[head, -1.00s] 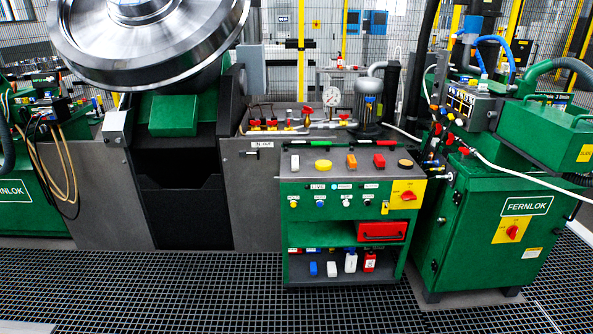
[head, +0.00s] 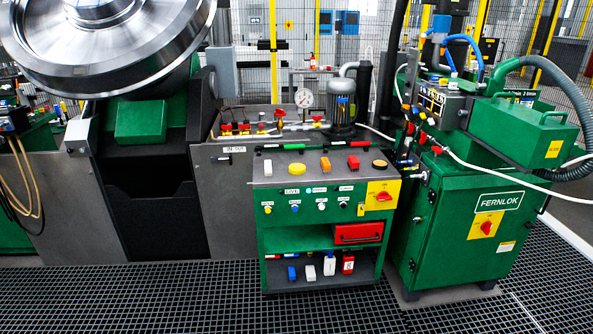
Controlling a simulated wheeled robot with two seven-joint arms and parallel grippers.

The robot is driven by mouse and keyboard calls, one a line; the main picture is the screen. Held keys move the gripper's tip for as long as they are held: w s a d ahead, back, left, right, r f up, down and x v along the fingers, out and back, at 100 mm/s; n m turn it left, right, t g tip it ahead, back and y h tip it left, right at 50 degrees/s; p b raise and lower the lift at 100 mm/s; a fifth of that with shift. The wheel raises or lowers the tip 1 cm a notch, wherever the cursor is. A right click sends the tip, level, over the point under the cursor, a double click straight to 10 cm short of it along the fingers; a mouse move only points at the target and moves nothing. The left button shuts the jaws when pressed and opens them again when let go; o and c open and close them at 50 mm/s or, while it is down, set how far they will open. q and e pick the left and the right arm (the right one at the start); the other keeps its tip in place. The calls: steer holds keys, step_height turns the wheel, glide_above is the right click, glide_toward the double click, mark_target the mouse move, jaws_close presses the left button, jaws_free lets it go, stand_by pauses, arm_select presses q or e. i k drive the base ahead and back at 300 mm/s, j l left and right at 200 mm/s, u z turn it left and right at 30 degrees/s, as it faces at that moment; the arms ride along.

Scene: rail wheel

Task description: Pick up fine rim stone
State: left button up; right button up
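Several small pieces lie in a row on the grey top of the green cart (head: 318,220). They are a white block (head: 268,167), a yellow oval piece (head: 297,170), an orange block (head: 326,164), a red block (head: 353,162) and a dark yellow round piece (head: 380,165). I cannot tell which of them is the fine rim stone. Neither of my grippers is in the head view.
A large steel rail wheel (head: 105,45) sits on a machine at the left. A green FERNLOK cabinet (head: 465,235) stands right of the cart. Bottles (head: 348,264) stand on the lower shelf. The grated floor (head: 200,300) in front is clear.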

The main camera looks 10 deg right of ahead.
mark_target(268, 168)
steer(key=i+j, duration=0.15)
steer(key=i, duration=0.45)
steer(key=i+j, duration=0.2)
steer(key=i, duration=0.35)
